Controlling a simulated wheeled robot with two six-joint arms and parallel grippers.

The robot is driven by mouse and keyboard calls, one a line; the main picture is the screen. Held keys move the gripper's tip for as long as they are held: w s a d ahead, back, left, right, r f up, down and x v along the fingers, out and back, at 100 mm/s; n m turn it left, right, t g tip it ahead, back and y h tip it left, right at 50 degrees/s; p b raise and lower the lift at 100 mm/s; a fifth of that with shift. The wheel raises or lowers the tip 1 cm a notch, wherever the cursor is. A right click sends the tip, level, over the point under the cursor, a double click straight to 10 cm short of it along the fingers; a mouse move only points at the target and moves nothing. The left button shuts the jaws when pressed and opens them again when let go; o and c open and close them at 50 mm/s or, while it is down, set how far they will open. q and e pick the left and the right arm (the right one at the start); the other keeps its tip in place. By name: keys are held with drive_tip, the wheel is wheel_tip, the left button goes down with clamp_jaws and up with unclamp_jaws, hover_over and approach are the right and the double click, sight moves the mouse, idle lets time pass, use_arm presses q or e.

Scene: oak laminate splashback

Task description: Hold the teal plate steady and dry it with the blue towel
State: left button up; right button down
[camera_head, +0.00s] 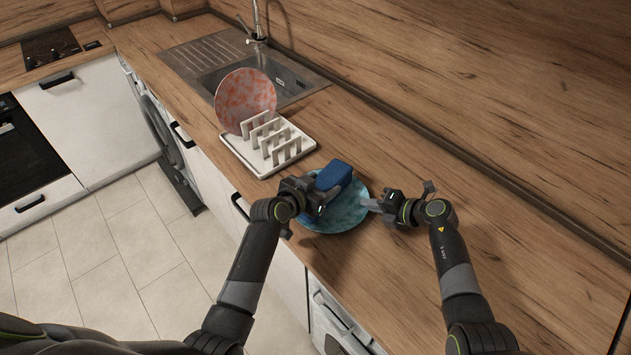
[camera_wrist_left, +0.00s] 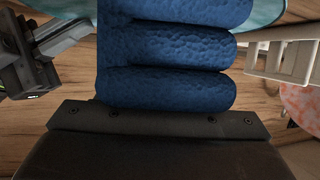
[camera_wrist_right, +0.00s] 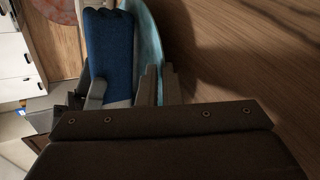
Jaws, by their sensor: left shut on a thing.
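The teal plate (camera_head: 343,218) is in front of the dish rack, near the counter's front edge; I cannot tell whether it touches the counter. My right gripper (camera_head: 371,204) is at the plate's right rim, its fingers closed on either side of it. In the right wrist view the plate (camera_wrist_right: 150,38) rises from between the fingers. The folded blue towel (camera_head: 335,175) lies over the plate's upper left part. My left gripper (camera_head: 318,194) is shut on the towel and hides part of the plate. The towel fills the middle of the left wrist view (camera_wrist_left: 170,50).
A white dish rack (camera_head: 247,156) stands behind the plate, holding a reddish speckled plate (camera_head: 244,98) upright. A metal sink (camera_head: 215,70) with a tap is further back. The wooden counter to the right is clear. Its front edge is close to both arms.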

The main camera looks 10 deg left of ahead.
use_arm(q)
drive_tip(key=shift+s+d, duration=0.3)
drive_tip(key=shift+d, duration=0.3)
drive_tip(key=shift+f, duration=0.1)
drive_tip(key=shift+a, duration=0.1)
drive_tip(key=shift+w+a, duration=0.4)
drive_tip(key=shift+a, duration=0.4)
drive_tip(key=shift+w+a, duration=0.4)
drive_tip(key=shift+a, duration=0.35)
drive_tip(key=shift+d, duration=0.1)
drive_tip(key=shift+s+d, duration=0.3)
drive_tip(key=shift+d, duration=0.35)
drive_tip(key=shift+s+d, duration=0.5)
drive_tip(key=shift+d, duration=0.4)
